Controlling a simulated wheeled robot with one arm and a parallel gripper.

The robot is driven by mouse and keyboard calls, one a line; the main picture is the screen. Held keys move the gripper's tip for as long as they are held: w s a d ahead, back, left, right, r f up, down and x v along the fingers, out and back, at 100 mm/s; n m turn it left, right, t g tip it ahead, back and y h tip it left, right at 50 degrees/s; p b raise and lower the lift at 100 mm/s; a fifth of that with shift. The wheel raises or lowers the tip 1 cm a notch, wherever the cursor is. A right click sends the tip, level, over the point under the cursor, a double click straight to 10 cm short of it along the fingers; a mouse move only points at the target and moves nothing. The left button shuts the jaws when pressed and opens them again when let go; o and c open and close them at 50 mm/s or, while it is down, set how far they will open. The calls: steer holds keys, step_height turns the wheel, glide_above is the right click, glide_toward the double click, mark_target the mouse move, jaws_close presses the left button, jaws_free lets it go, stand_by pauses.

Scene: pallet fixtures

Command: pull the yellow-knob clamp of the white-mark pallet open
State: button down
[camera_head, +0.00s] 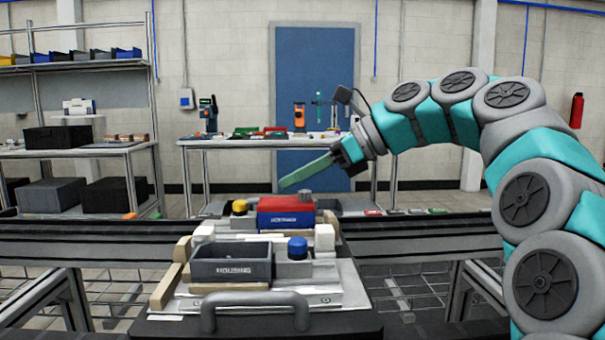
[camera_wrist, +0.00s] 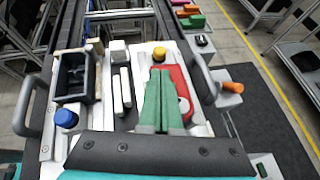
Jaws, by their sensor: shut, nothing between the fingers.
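The yellow knob (camera_head: 239,207) stands at the back left of the fixtures, left of a red housing (camera_head: 286,213). In the wrist view the yellow knob (camera_wrist: 159,54) shows just beyond the tips of my gripper (camera_wrist: 160,72). The red housing (camera_wrist: 182,85) lies partly hidden behind the green fingers. In the head view my gripper (camera_head: 284,184) is above the red housing, to the right of the yellow knob and apart from it. The fingers are together and empty. I cannot make out which pallet bears the white mark for certain; a small pale strip (camera_head: 165,317) shows on the near front edge.
A dark grey housing (camera_head: 231,263), a blue knob (camera_head: 297,247) and a thick grey handle (camera_head: 254,306) are nearer. White blocks (camera_head: 325,237) stand beside them. An orange part (camera_wrist: 231,87) lies right of another handle (camera_wrist: 200,79). Open air surrounds my gripper.

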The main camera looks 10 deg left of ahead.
mark_target(242, 203)
steer(key=x, duration=0.7)
steer(key=shift+d, duration=0.1)
steer(key=shift+s, duration=0.1)
steer(key=a, duration=0.2)
steer(key=s+a, duration=0.1)
steer(key=shift+a, duration=0.35)
steer(key=shift+w, duration=0.1)
steer(key=shift+d+r, duration=0.1)
